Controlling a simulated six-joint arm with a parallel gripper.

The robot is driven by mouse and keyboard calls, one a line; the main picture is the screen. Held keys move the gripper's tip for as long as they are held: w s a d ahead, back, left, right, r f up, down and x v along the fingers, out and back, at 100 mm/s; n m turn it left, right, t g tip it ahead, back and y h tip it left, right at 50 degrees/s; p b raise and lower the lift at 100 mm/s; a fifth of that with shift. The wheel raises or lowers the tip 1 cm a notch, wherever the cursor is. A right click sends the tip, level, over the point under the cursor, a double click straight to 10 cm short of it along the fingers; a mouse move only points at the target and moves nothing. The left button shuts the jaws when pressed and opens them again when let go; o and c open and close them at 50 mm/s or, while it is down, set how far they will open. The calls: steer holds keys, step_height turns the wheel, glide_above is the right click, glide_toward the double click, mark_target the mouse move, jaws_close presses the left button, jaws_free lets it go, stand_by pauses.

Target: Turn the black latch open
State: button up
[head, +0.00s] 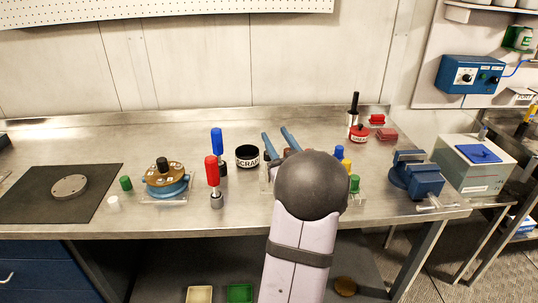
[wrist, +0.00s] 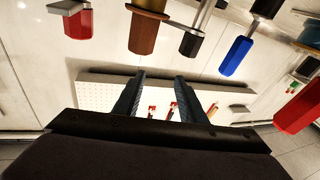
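No part stands out clearly as the black latch. A round fixture (head: 167,187) with a blue base and brown top carries a black knob (head: 162,162), on the left of the bench; I cannot tell if this is the latch. A black upright handle (head: 354,102) stands at the back right. My gripper (head: 274,131) reaches over the middle of the bench, well right of the round fixture. In the wrist view, my gripper (wrist: 160,76) is open, with an empty gap between its fingers. My arm hides part of the bench.
A red handle (head: 212,171) and a blue handle (head: 217,141) stand left of my gripper. A black scrap cup (head: 247,156) is close by. A blue vise (head: 416,175) sits right. A dark mat (head: 62,195) lies far left. The back-left bench is clear.

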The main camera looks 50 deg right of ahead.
mark_target(267, 156)
steer(key=m+g+h+b, duration=0.1)
steer(key=w+a+f+m+g+h, duration=0.1)
steer(key=h, duration=0.1)
steer(key=shift+w+m+b, duration=0.15)
steer(key=shift+m+b, duration=0.15)
steer(key=shift+b, duration=0.1)
steer(key=f+m+g, duration=0.1)
steer(key=a+f+m+g+h+b, duration=0.1)
steer(key=a+f+m+g+b, duration=0.1)
steer(key=shift+s+a+f+g+h, duration=0.2)
steer(key=shift+s+f+g+h, duration=0.1)
steer(key=shift+s+g, duration=0.1)
steer(key=shift+s+a+f+m+g, duration=0.1)
steer(key=shift+a+f+m+g, duration=0.2)
steer(key=shift+f+g, duration=0.15)
steer(key=shift+d, duration=0.1)
steer(key=p+x, duration=0.1)
steer(key=x, duration=0.6)
steer(key=shift+c, duration=0.7)
jaws_close()
